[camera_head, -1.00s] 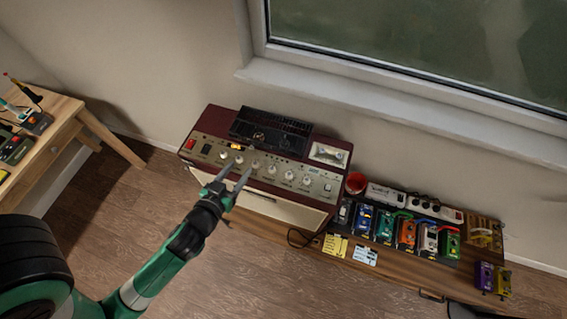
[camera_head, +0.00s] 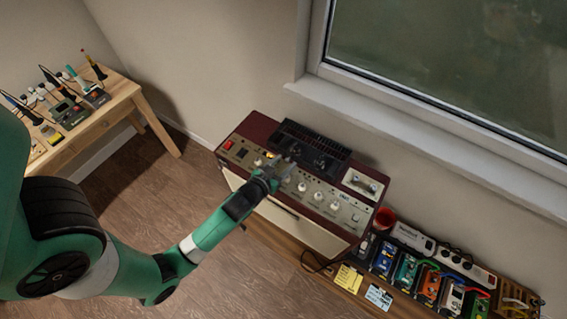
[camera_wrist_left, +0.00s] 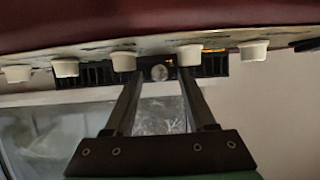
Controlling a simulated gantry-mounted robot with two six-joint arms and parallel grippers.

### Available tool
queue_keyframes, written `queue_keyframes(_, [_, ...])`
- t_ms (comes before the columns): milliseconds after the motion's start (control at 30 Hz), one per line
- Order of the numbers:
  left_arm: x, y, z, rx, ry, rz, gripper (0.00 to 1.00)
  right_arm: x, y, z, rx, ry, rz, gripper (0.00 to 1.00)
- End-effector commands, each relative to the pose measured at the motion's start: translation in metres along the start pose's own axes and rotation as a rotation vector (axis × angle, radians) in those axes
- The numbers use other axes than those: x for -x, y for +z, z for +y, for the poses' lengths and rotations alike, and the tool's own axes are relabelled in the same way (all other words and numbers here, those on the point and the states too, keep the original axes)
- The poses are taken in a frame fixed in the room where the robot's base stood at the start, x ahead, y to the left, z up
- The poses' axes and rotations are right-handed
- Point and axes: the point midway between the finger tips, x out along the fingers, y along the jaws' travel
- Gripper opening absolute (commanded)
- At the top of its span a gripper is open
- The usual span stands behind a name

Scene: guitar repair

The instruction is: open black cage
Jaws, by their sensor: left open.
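The black cage (camera_head: 318,141) is a slotted black cover on top of the dark red amplifier (camera_head: 262,130), near its back. In the left wrist view the cage shows as a dark slotted strip (camera_wrist_left: 98,76) beyond a row of white knobs. My left gripper (camera_head: 284,167) is open, over the upper edge of the knob panel, just in front of the cage. In the left wrist view its fingers (camera_wrist_left: 158,82) are apart with a round pale knob visible between them. I cannot tell whether they touch anything. My right gripper is not in view.
The amplifier's knob panel (camera_head: 318,197) lies below the gripper. A red cup (camera_head: 386,218) and several effect pedals (camera_head: 430,285) stand to the right on a low wooden bench. A window (camera_head: 440,70) is behind. A tool table (camera_head: 100,120) stands at left, with clear floor between.

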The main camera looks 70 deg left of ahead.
Motion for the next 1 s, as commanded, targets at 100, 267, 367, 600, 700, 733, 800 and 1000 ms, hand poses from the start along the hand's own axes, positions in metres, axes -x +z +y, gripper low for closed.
queue_keyframes(100, [-0.0012,0.0001,-0.0001,0.000,0.000,0.000,0.56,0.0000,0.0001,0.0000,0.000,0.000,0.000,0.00])
queue_keyframes(267, [-0.0009,0.0000,-0.0001,0.000,0.000,0.000,0.49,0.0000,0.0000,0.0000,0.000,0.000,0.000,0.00])
queue_keyframes(367, [-0.0008,0.0000,-0.0001,0.000,0.000,0.000,0.31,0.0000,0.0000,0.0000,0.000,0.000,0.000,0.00])
queue_keyframes(600, [-0.0007,-0.0001,-0.0001,0.000,0.000,0.000,0.00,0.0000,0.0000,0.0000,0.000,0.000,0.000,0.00])
queue_keyframes(700, [-0.0006,-0.0001,-0.0001,0.000,0.000,0.000,0.00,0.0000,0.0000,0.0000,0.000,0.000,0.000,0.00])
queue_keyframes(733, [-0.0006,-0.0001,-0.0001,0.000,0.000,0.000,0.00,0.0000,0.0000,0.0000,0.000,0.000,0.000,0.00])
queue_keyframes(800, [-0.0006,-0.0001,-0.0001,0.000,0.000,0.000,0.00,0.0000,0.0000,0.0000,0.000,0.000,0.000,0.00])
queue_keyframes(1000, [-0.0006,-0.0002,-0.0001,0.000,0.000,0.000,0.00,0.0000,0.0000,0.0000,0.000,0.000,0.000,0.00])
